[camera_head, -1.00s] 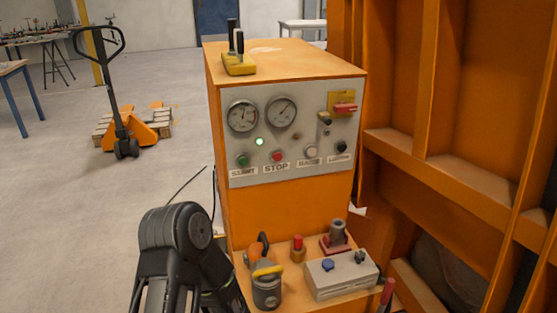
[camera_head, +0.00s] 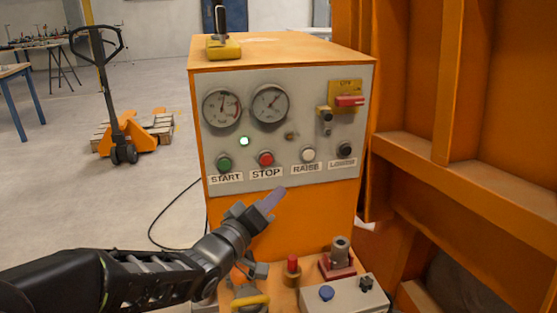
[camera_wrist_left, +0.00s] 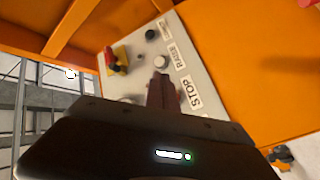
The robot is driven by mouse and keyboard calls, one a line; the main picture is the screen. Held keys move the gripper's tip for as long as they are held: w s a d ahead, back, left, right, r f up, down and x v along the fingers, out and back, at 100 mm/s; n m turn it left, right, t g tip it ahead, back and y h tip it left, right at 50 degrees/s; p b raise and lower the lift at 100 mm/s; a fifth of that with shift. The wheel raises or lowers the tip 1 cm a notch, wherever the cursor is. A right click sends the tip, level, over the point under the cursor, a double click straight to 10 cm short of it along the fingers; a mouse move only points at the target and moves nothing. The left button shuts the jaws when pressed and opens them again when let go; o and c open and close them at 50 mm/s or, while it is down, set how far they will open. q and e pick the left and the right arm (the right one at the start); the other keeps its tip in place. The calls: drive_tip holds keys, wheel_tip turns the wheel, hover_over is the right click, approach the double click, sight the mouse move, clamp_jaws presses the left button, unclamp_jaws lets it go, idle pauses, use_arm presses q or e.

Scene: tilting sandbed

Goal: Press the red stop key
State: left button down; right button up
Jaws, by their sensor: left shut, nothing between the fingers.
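The red stop key (camera_head: 266,159) is a round button on the grey front panel (camera_head: 228,137) of the orange control cabinet, above the label STOP. In the head view my left gripper (camera_head: 272,198) is shut and empty, with its fingertips below and slightly right of the stop key, apart from it in the picture. In the left wrist view the shut fingers (camera_wrist_left: 161,92) point at the panel beside the STOP label (camera_wrist_left: 190,92); the red key itself seems hidden behind them. My right gripper is in neither view.
The green start key (camera_head: 224,164) is left of the stop key; the white raise key (camera_head: 308,155) and black lower key (camera_head: 345,150) are right. A red switch (camera_head: 350,101) sits above. A lower shelf holds a grey box (camera_head: 345,299). An orange frame (camera_head: 405,150) stands at right.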

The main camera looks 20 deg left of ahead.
sight(266, 160)
use_arm(q)
drive_tip(key=shift+r, duration=0.75)
drive_tip(key=shift+w, duration=0.15)
drive_tip(key=w+a, duration=0.5)
drive_tip(key=w, duration=0.2)
drive_tip(key=shift+a, duration=0.2)
drive_tip(key=shift+w+a, duration=0.1)
drive_tip(key=shift+w, duration=0.05)
idle(1.6)
drive_tip(key=shift+w+a, duration=0.15)
